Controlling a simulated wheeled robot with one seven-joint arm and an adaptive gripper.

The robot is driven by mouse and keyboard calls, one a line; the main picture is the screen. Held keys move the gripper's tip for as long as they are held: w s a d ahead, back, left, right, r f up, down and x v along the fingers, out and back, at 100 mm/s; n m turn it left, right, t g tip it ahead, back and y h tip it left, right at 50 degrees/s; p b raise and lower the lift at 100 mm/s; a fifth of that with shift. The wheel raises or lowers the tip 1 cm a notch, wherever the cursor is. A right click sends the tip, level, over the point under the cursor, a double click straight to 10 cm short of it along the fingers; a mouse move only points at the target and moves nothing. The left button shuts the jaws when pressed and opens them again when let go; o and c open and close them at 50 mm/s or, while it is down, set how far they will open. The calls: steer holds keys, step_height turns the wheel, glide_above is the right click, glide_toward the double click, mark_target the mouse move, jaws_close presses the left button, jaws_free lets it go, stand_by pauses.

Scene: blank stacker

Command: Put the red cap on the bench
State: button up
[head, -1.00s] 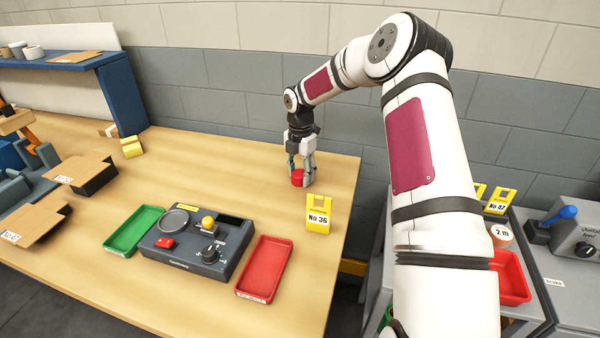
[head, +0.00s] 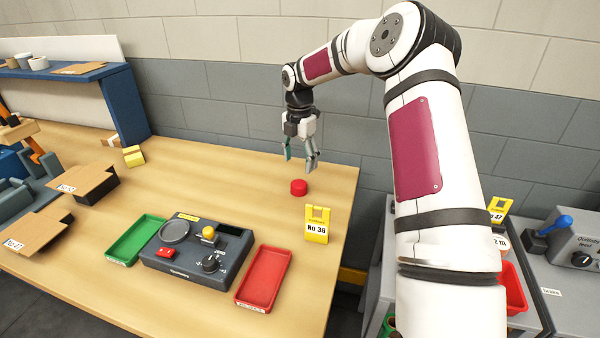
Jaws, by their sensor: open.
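The red cap (head: 299,187) lies on the wooden bench (head: 225,178), towards its right side and behind the yellow No 36 sign. My gripper (head: 301,164) is open and empty. It hangs above the cap with its fingers pointing down, apart from the cap.
The yellow No 36 sign (head: 317,224) stands in front of the cap. A grey control box (head: 188,268) sits between a green tray (head: 122,250) and a red tray (head: 252,290). Cardboard boxes are at the left. The bench behind the control box is clear.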

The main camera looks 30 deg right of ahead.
steer(key=s+a+r+m+t+h, duration=0.1)
steer(key=s+a+r+m, duration=0.45)
steer(key=s+r, duration=0.35)
steer(key=s+a+r+m+t+h, duration=0.1)
steer(key=s+a+r+m, duration=0.3)
steer(key=s+a+r, duration=0.5)
steer(key=s+a+m+t+y, duration=0.2)
steer(key=s+m, duration=1.1)
steer(key=s, duration=0.8)
steer(key=shift+a+r+t, duration=0.3)
steer(key=shift+r+t, duration=0.1)
